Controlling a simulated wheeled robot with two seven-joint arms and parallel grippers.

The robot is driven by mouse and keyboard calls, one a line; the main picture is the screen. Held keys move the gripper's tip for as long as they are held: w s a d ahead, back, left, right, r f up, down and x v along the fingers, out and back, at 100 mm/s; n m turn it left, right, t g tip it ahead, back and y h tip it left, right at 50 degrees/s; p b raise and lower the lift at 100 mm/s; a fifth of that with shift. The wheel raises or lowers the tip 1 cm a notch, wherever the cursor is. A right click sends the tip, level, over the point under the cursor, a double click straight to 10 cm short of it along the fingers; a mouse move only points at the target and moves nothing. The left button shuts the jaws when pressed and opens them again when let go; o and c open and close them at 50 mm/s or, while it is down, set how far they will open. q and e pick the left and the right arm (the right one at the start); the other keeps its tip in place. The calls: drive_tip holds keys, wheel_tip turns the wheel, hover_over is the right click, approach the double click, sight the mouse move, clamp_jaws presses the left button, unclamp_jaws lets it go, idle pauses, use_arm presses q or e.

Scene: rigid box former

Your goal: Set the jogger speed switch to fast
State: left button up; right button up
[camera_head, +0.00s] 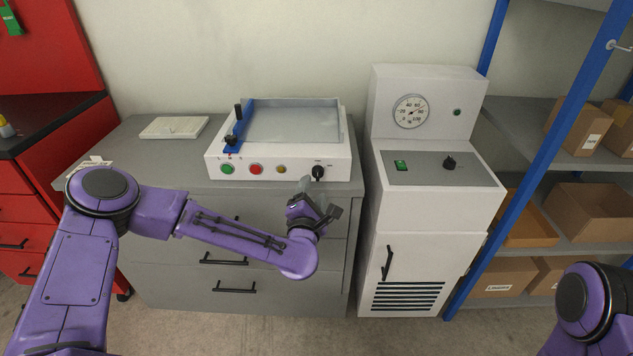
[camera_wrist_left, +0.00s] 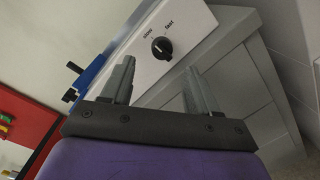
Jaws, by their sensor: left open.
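The jogger speed switch is a black rotary knob (camera_head: 318,173) on the right of the white jogger's front panel (camera_head: 343,168). In the left wrist view the knob (camera_wrist_left: 162,48) has a small white mark, with printed "slow" and "fast" labels above it. I cannot tell for sure which label the mark points to. My left gripper (camera_head: 322,196) is open and empty, just in front of and below the knob. In the left wrist view its two fingers (camera_wrist_left: 160,66) stand apart, with the knob beyond their tips, not touched. My right gripper is out of view.
Green (camera_head: 227,169), red (camera_head: 256,169) and yellow (camera_head: 281,169) buttons sit left of the knob. The jogger stands on a grey drawer cabinet (camera_head: 160,155). A white machine with a gauge (camera_head: 411,111) stands to the right, beside a blue-framed shelf (camera_head: 560,140) with cardboard boxes.

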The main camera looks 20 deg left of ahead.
sight(317, 176)
use_arm(q)
drive_tip(key=w, duration=0.4)
drive_tip(key=w+a, duration=0.1)
drive_tip(key=w, duration=0.1)
drive_tip(key=shift+w+f+p, duration=0.15)
drive_tip(key=shift+p, duration=0.15)
drive_tip(key=c, duration=1)
drive_tip(key=shift+m, duration=0.3)
drive_tip(key=m+p, duration=0.1)
drive_tip(key=m, duration=0.1)
drive_tip(key=shift+m, duration=0.3)
drive_tip(key=m, duration=0.2)
drive_tip(key=m+p, duration=0.1)
drive_tip(key=shift+r+g, duration=0.25)
drive_tip(key=shift+g, duration=0.15)
drive_tip(key=m+p, duration=0.1)
drive_tip(key=m, duration=0.4)
drive_tip(key=shift+y+p, duration=0.3)
drive_tip(key=shift+d+g, duration=0.1)
drive_tip(key=shift+g, duration=0.2)
